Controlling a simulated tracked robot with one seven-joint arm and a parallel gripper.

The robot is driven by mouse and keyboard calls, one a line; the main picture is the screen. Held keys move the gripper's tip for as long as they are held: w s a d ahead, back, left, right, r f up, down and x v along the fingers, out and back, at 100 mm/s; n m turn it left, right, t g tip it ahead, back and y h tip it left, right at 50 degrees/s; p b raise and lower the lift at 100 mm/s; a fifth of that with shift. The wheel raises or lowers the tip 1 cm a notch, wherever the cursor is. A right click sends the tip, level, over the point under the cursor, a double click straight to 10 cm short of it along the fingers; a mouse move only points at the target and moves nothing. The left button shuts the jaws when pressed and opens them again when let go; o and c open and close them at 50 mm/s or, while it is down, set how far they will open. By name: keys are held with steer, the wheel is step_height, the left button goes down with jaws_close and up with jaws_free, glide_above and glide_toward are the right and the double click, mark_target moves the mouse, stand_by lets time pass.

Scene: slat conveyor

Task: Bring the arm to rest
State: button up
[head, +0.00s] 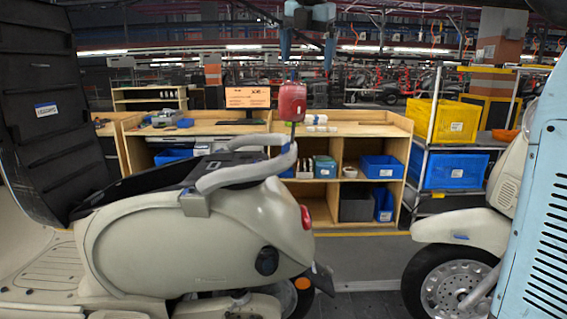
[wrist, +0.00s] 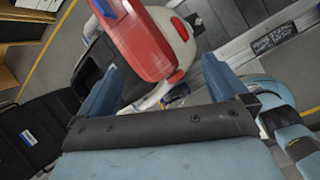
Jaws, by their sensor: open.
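My gripper (head: 307,62) hangs at the top of the head view, its two blue fingers spread apart and pointing down. In the wrist view the open fingers (wrist: 154,88) show with nothing clasped between them.
A cream scooter (head: 200,238) with a raised black seat (head: 50,105) fills the left. Another scooter (head: 450,232) stands at right. Behind are a wooden workbench (head: 370,125) and a cart with a yellow crate (head: 443,120) and a blue crate (head: 450,170).

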steer(key=s+d+f+m, duration=0.9)
steer(key=s+f+m, duration=0.4)
steer(key=f+m, duration=0.1)
steer(key=s+d+f+m, duration=0.9)
steer(key=s+f+m, duration=0.4)
steer(key=m, duration=0.3)
steer(key=shift+f+t, duration=0.4)
steer(key=shift+f, duration=0.2)
steer(key=shift+c, duration=0.2)
